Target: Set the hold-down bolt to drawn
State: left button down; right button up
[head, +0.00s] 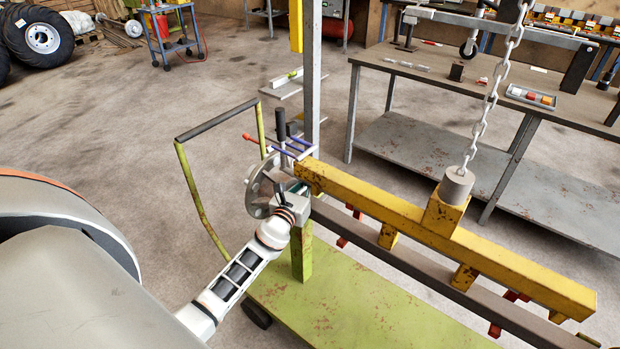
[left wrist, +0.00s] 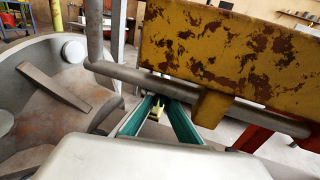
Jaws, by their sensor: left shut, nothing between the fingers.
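My left gripper (head: 291,189) is at the left end of the rusty yellow beam (head: 400,207), beside a round grey hub plate (head: 258,189). In the left wrist view its green-padded fingers (left wrist: 160,108) are shut with nothing held. A bent grey rod (left wrist: 210,84) crosses just beyond the fingertips, below the yellow beam (left wrist: 235,45); I cannot tell whether they touch. I cannot tell for sure whether this rod is the hold-down bolt, nor its position. Purple bars and a red-tipped lever (head: 252,138) show above the hub. My right gripper is not in view.
The yellow beam hangs from a chain (head: 490,100) over a dark axle bar (head: 405,258). A green cart (head: 350,300) with a tall handle (head: 190,190) stands below. A grey workbench (head: 440,78) is at the back right. Open floor lies at the left.

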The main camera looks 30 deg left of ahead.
pick_arm(q)
jog(key=shift+w+d+b, duration=0.2)
jog(key=shift+w+b, duration=0.25)
jog(key=shift+w, duration=1.85)
jog(key=s+d, duration=0.2)
jog(key=s, duration=1)
jog(key=shift+d, duration=0.1)
